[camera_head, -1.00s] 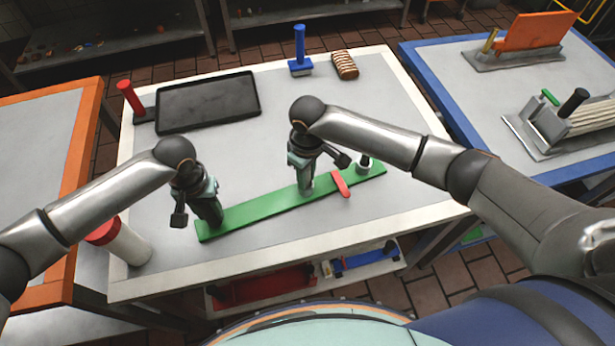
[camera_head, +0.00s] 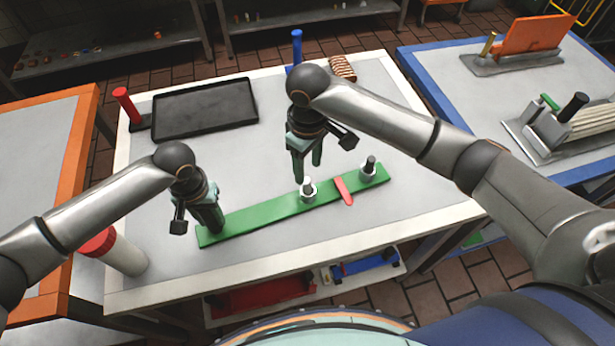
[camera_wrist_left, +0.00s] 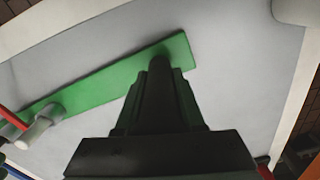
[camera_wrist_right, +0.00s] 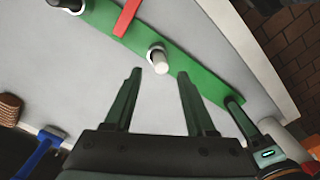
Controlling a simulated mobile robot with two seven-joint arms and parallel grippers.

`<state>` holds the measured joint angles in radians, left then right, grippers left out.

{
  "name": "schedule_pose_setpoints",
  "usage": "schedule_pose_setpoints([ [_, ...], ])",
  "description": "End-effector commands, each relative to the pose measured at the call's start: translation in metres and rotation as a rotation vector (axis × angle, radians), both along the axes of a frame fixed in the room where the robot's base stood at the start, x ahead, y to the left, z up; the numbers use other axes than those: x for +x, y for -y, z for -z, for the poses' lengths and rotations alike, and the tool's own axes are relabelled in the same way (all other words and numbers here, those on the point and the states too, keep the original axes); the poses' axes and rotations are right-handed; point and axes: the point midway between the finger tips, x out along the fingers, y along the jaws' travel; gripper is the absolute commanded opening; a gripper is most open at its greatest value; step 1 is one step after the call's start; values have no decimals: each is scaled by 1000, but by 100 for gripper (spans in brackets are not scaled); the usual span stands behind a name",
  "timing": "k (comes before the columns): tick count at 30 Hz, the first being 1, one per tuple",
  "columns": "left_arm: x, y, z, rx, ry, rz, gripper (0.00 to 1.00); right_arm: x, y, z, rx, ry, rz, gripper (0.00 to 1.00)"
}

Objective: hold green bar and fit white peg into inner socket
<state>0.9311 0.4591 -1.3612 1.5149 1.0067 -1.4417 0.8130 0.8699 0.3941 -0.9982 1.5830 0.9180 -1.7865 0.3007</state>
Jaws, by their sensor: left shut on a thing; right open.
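The long green bar (camera_head: 262,221) lies on the table, and my left gripper (camera_head: 216,224) is shut on its near left end. The left wrist view shows this grip on the bar (camera_wrist_left: 95,90) too. The white peg (camera_wrist_right: 160,64) stands in a light ring, the inner socket (camera_wrist_right: 154,50), partway along the bar; how deep it sits I cannot tell. The peg also shows in the head view (camera_head: 308,186). My right gripper (camera_head: 308,172) is open and empty, just above and behind the peg and apart from it. A second, dark-topped peg (camera_head: 369,165) stands in the outer socket.
A red strip (camera_head: 343,190) lies across the bar between the two sockets. A black tray (camera_head: 205,108), a red-handled tool (camera_head: 126,105), a blue-handled tool (camera_head: 297,48) and a brown striped block (camera_head: 342,68) are at the back. A red-lidded white container (camera_head: 122,253) stands front left.

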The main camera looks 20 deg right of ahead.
Motion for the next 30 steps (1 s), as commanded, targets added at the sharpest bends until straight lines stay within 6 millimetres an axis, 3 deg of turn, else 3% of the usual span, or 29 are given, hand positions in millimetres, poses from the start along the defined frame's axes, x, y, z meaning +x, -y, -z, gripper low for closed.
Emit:
schedule_pose_setpoints([
  [7, -4, -2, 4, 4, -10, -3, 0, 0, 0, -21, 1, 1, 0, 56],
  [30, -5, -5, 7, 13, -17, -5, 0, 0, -1, -22, 2, 1, -1, 56],
])
